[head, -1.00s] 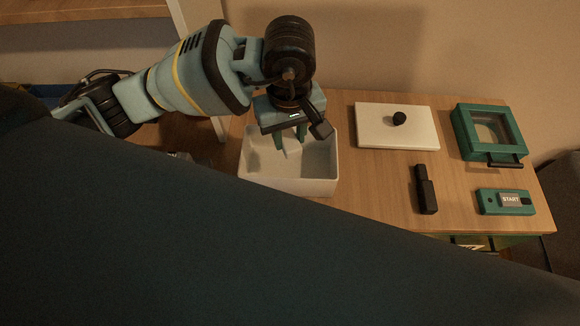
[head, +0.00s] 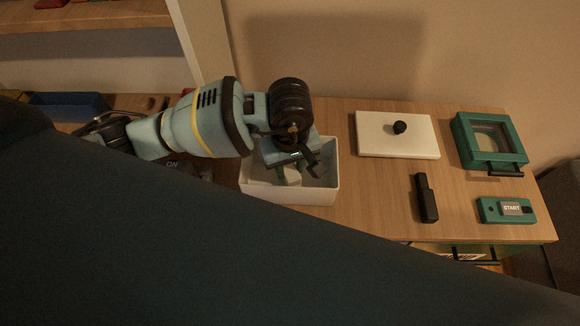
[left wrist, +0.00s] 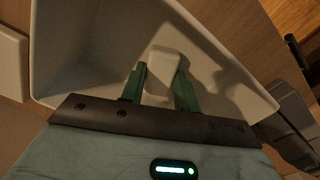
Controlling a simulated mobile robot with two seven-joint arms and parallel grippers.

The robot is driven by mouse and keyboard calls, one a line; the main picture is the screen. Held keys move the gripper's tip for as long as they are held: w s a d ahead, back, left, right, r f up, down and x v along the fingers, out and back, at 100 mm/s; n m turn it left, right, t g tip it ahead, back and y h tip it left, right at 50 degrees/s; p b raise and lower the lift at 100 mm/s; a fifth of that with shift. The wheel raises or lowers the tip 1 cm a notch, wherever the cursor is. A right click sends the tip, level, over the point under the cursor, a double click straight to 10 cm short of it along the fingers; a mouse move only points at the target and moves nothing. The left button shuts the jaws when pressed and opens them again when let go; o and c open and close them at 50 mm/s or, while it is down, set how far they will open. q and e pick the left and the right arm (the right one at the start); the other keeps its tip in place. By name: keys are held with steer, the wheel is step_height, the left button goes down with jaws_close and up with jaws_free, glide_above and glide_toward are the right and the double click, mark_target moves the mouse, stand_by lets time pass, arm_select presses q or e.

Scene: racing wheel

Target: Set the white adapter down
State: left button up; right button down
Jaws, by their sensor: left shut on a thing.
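My left gripper (head: 291,178) reaches down inside a white open box (head: 318,197) on the wooden table. In the left wrist view its two green fingers (left wrist: 160,88) are shut on a small white block, the white adapter (left wrist: 163,62). The adapter also shows in the head view (head: 292,175), low between the fingers and partly hidden by them. The box walls (left wrist: 78,45) surround the fingers. Whether the adapter touches the box floor I cannot tell. My right gripper is not in view.
Right of the box lie a white lid with a black knob (head: 397,134), a black stick-like object (head: 425,198), a green START box (head: 506,210) and a green framed case (head: 488,140). A blue tray (head: 68,106) is at the left. My dark body hides the foreground.

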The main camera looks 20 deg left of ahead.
mark_target(290, 170)
arm_select(q)
steer(key=shift+f, duration=0.6)
steer(key=shift+f, duration=0.1)
steer(key=o, duration=1)
steer(key=shift+f, duration=0.1)
steer(key=shift+c, duration=0.2)
step_height(290, 170, up, 12)
steer(key=shift+r, duration=0.2)
